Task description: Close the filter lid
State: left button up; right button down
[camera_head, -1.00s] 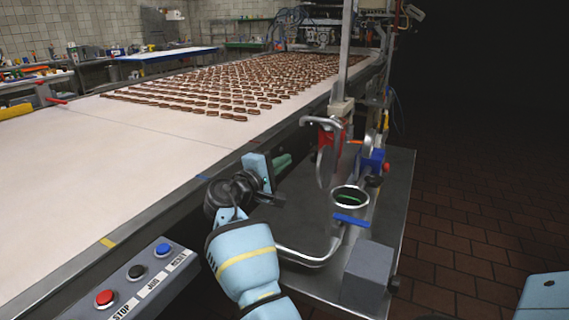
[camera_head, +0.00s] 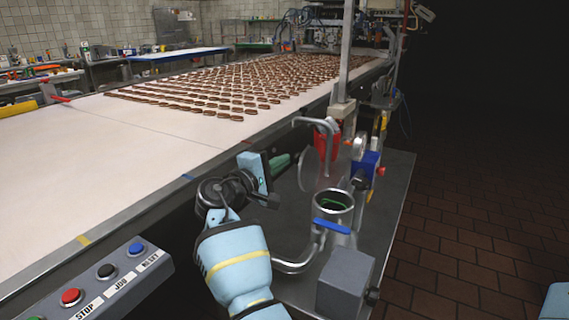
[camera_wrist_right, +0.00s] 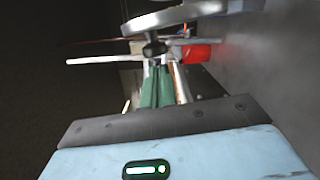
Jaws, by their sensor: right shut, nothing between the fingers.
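The filter pot (camera_head: 334,205) is a metal cylinder with an open top, a green rim inside and a blue bar on its front. Its lid (camera_head: 312,172) is a round grey metal disc, standing tilted up behind and left of the pot mouth, off the opening. My right gripper (camera_head: 288,158) has green fingers, shut and empty, just left of the lid; I cannot tell whether they touch it. In the right wrist view the shut fingers (camera_wrist_right: 158,72) point at a black knob (camera_wrist_right: 154,48), below a round metal rim (camera_wrist_right: 190,14).
A conveyor (camera_head: 130,125) carrying rows of brown sandwich bars runs along the left. A steel post (camera_head: 348,60), a red part (camera_head: 326,142) and a blue block (camera_head: 365,168) stand around the pot. A grey box (camera_head: 346,282) is in front. Tiled floor (camera_head: 480,215) lies at right.

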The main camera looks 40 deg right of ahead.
pick_arm(q)
jog(key=shift+s+d, duration=0.35)
jog(key=shift+d, duration=0.15)
pick_arm(e)
jog(key=shift+s+d, duration=0.15)
jog(key=shift+s, duration=0.1)
jog(key=shift+r, duration=0.1)
pick_arm(q)
jog(key=shift+a, duration=0.2)
pick_arm(e)
jog(key=shift+d, duration=0.1)
pick_arm(q)
jog(key=shift+s+a+f, duration=0.1)
jog(key=shift+s+a, duration=0.2)
jog(key=shift+a, duration=0.55)
pick_arm(e)
jog(key=shift+s+r+m, duration=0.15)
jog(key=shift+s+m, duration=0.05)
jog(key=shift+m, duration=0.1)
pick_arm(q)
jog(key=shift+a, duration=0.1)
